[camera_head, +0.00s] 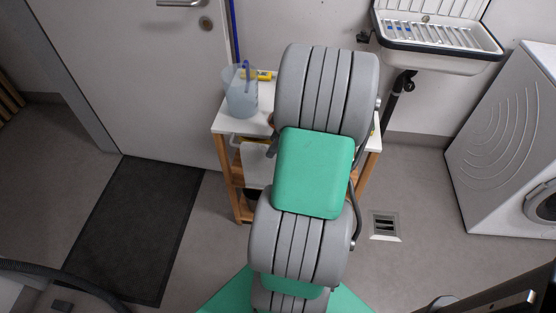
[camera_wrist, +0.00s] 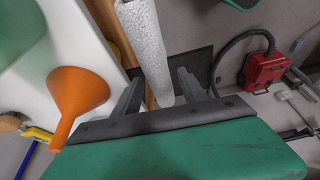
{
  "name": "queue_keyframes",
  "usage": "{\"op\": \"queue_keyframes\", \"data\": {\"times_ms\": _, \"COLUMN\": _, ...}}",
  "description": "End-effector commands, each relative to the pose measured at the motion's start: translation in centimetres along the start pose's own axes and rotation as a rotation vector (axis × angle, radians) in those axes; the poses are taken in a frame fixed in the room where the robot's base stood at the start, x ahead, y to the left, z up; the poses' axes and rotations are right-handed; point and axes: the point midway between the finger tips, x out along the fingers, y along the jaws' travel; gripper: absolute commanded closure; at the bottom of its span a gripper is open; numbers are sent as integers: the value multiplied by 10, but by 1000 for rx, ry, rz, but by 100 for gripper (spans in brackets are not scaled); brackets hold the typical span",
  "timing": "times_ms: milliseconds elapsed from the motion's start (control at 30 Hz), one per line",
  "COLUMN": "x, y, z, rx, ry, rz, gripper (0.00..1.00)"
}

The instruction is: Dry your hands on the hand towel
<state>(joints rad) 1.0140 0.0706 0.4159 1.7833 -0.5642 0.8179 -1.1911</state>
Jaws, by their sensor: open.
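A long white textured strip (camera_wrist: 147,45), which looks like the hand towel hanging down, runs through the wrist view alongside a wooden leg of the white-topped stand. My gripper (camera_wrist: 159,75) is open, and the strip passes between its two dark fingers. I cannot tell whether either finger touches it. In the head view my arm hides my gripper. A white hanging piece (camera_head: 256,165) shows there at the stand's front, partly behind my arm; I cannot tell if it is the same cloth.
The white-topped wooden stand (camera_head: 226,122) holds a translucent jug (camera_head: 241,98). An orange funnel (camera_wrist: 78,92) is close left of my gripper. A red device (camera_wrist: 265,68) with a black hose is at right. A sink (camera_head: 440,55), washer (camera_head: 510,150) and dark mat (camera_head: 135,220) surround free floor.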

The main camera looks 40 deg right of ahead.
Motion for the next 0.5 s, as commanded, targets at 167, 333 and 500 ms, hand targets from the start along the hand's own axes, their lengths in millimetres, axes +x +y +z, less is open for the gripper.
{"op": "queue_keyframes", "data": {"times_ms": 167, "x": 13, "y": 7, "z": 16, "rx": -29, "ry": 20, "rz": -1, "gripper": 50}}
{"op": "queue_keyframes", "data": {"times_ms": 333, "x": 40, "y": 6, "z": 14, "rx": -32, "ry": 19, "rz": -5, "gripper": 50}}
{"op": "queue_keyframes", "data": {"times_ms": 500, "x": 70, "y": 6, "z": 13, "rx": -30, "ry": 18, "rz": -3, "gripper": 50}}
